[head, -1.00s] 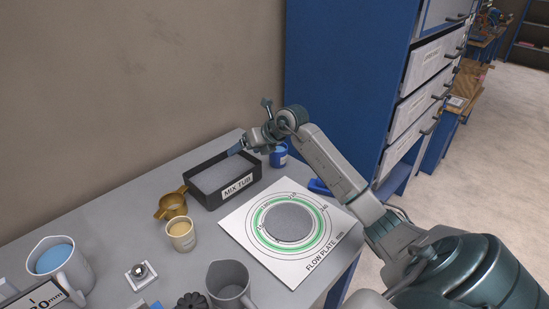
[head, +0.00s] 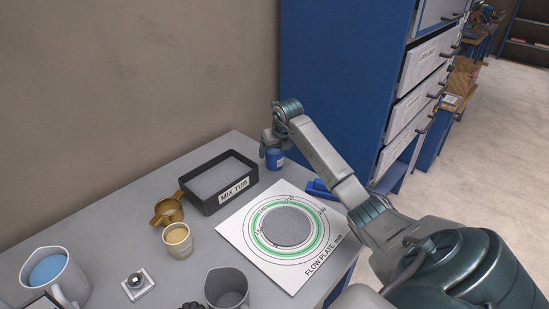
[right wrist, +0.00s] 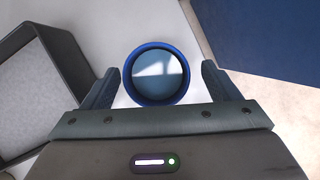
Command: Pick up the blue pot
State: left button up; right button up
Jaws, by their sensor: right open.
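The blue pot (head: 275,158) stands upright on the far right part of the grey table, just right of the mix tub. In the right wrist view the pot (right wrist: 156,74) shows from above as a round blue rim with a pale blue, shiny top. My right gripper (head: 268,146) is at the pot, pointing down. In the right wrist view the open fingers of the gripper (right wrist: 158,84) stand on either side of the pot, with a gap on each side. My left gripper is not in view.
The black mix tub (head: 211,205) of grey material stands close left of the pot. The flow plate (head: 265,268) lies nearer, with a blue item (head: 318,188) by its far edge. A blue cabinet (head: 340,80) rises behind.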

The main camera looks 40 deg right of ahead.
aim_at(274, 153)
jog(key=x, duration=0.3)
jog(key=shift+w+a+f+p, duration=0.1)
jog(key=shift+a+f+p, duration=0.1)
jog(key=shift+p, duration=0.15)
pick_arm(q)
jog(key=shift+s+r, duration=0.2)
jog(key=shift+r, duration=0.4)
pick_arm(e)
jog(key=c, duration=1.2)
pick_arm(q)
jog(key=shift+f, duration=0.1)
pick_arm(e)
jog(key=shift+o, duration=0.2)
jog(key=shift+r, duration=0.15)
